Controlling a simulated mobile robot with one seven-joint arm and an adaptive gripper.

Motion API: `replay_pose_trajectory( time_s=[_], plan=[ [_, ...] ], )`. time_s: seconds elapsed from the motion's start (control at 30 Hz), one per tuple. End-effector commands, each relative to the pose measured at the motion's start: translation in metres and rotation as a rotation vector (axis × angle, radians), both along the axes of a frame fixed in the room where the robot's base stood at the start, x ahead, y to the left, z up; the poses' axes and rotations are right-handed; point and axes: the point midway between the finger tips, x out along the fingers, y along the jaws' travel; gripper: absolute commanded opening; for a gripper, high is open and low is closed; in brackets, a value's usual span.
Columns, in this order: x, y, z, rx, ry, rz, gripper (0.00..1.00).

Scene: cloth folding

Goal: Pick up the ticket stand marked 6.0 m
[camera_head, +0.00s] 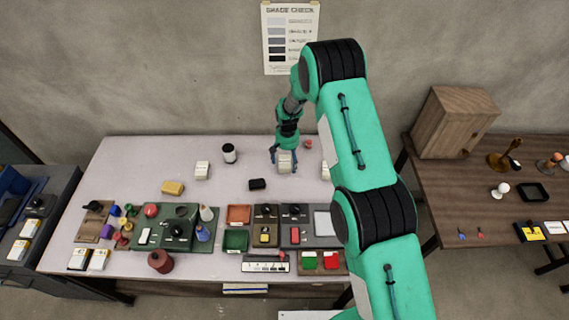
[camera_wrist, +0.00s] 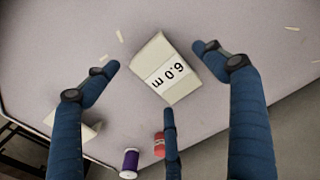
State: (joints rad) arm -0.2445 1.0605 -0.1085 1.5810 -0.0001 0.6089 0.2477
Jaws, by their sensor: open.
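The cream ticket stand marked 6.0 m (camera_wrist: 164,50) shows in the wrist view with its printed label readable upside down. It lies between the spread blue fingers of my gripper (camera_wrist: 155,58), with one finger on each side and a third below it in the picture. No finger clearly closes on it. In the head view my gripper (camera_head: 284,168) is over the back part of the table, around the pale stand (camera_head: 286,160). My gripper is open. Whether a fingertip touches the stand cannot be told.
Another pale stand (camera_head: 202,170) is to the left, and one (camera_head: 325,171) is partly behind my arm. A red spool (camera_wrist: 159,145) and a purple spool (camera_wrist: 129,162) are near the fingers in the wrist view. Trays and small goods fill the table's (camera_head: 130,155) front.

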Motion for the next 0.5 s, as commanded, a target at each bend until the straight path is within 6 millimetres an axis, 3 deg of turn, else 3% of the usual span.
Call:
replay_pose_trajectory(
  time_s=[0.43, 0.5],
  plan=[
    [0.0001, 0.0, 0.0003, 0.0, 0.0, 0.0, 0.84],
    [0.0001, 0.0, 0.0003, 0.0, 0.0, 0.0, 0.74]
  ],
)
